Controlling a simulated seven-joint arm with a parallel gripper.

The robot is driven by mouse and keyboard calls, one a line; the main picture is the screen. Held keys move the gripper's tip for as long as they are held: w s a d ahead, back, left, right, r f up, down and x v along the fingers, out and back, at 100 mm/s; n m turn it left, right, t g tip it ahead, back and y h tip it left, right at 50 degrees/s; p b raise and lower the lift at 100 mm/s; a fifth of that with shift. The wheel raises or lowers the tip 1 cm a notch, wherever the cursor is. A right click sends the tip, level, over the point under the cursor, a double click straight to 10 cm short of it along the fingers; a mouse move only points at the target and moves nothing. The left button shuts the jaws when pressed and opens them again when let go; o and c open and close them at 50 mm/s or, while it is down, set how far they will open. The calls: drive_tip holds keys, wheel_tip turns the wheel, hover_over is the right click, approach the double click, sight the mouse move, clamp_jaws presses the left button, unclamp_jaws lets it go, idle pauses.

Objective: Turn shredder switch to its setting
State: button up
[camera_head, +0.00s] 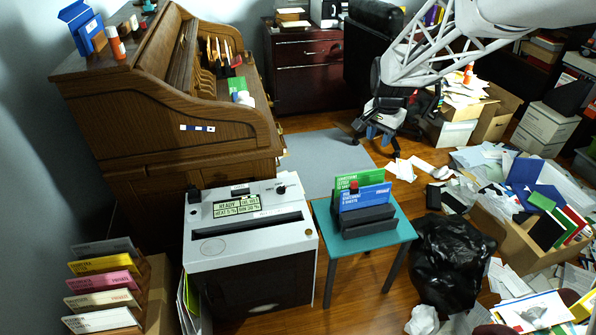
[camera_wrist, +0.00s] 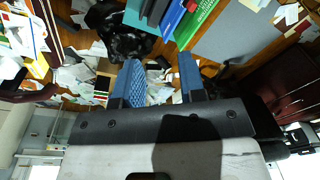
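The shredder (camera_head: 210,262) is a white-topped box with a dark front and a long dark slot, at the lower left in the head view. A small display (camera_head: 237,206) on its top reads READY. A small dark knob (camera_head: 281,190) sits at the top's back right, and another dark piece (camera_head: 193,195) at its back left. I cannot tell which is the switch or how it is set. My gripper (camera_head: 376,130) is above the floor, behind and right of the shredder, far from it. Its blue fingers (camera_wrist: 160,82) are apart and empty in the wrist view, where the shredder does not show.
A teal side table (camera_head: 328,222) with a rack of green and blue folders (camera_head: 362,195) stands directly right of the shredder. A roll-top desk (camera_head: 165,130) stands behind it, and a file tray (camera_head: 150,300) to its left. A black bag (camera_head: 450,255) and papers clutter the right.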

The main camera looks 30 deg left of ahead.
drive_tip(key=w+a+f, duration=0.2)
drive_tip(key=a+f, duration=1.1)
drive_tip(key=a, duration=0.5)
drive_tip(key=m, duration=0.1)
hover_over(281, 187)
drive_tip(key=shift+g, duration=0.4)
wheel_tip(281, 187, down, 15)
drive_tip(key=shift+a+r, duration=0.15)
drive_tip(key=shift+f, duration=3.9)
clamp_jaws()
